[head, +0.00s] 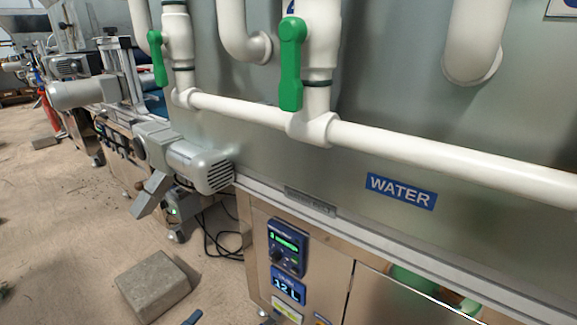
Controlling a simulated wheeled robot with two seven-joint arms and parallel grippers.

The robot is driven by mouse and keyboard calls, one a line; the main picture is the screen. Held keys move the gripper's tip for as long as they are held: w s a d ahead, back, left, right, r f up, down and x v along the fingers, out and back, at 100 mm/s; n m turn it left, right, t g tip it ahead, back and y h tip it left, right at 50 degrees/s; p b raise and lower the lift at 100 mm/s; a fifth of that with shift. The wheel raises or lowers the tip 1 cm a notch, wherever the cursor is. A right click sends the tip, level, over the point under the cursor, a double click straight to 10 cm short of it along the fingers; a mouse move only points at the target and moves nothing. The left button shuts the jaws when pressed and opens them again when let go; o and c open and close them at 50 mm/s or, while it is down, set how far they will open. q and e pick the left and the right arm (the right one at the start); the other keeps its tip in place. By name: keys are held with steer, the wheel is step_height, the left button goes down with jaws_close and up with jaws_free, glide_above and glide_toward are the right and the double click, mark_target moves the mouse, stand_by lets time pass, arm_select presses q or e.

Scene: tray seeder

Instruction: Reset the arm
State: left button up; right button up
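Neither of my grippers can be made out in the head view. I face the side of a metal tray seeder (380,265) with white water pipes along it. A green valve handle (291,65) hangs down on the middle vertical pipe. A second green handle (157,58) hangs on the pipe to its left. A blue WATER label (401,191) is on the panel under the horizontal pipe (420,150).
A grey motor (200,165) juts out from the machine at left centre, with black cables below it. A concrete block (153,285) lies on the floor. A small dark piece (192,318) shows at the bottom edge, unclear what. The floor at left (50,230) is mostly open.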

arm_select(q)
steer(key=s+a+f+n+g+y+p, duration=0.1)
steer(key=s+a+n+g+y+p, duration=0.2)
steer(key=s+n+p, duration=0.6)
steer(key=s+a+f+n+g+y+p, duration=0.1)
steer(key=s+n+g+y+p, duration=0.4)
steer(key=p, duration=0.7)
steer(key=s+d+n+g+p, duration=0.3)
steer(key=s+n+p, duration=0.1)
steer(key=s, duration=0.5)
steer(key=s+d+r+n+g+h+p, duration=0.1)
steer(key=s+d+n+g+p, duration=0.1)
steer(key=s, duration=0.8)
steer(key=n+g+p, duration=0.1)
steer(key=n+p, duration=0.1)
steer(key=p, duration=0.1)
steer(key=shift+s+d, duration=0.2)
steer(key=shift+d, duration=0.2)
arm_select(e)
steer(key=s+r, duration=0.4)
steer(key=r, duration=0.3)
steer(key=s+d+r, duration=0.1)
steer(key=s+r, duration=0.2)
steer(key=r, duration=0.5)
steer(key=s+d+r+g, duration=0.1)
steer(key=s+r, duration=0.3)
steer(key=r, duration=0.3)
steer(key=shift+s+r, duration=0.35)
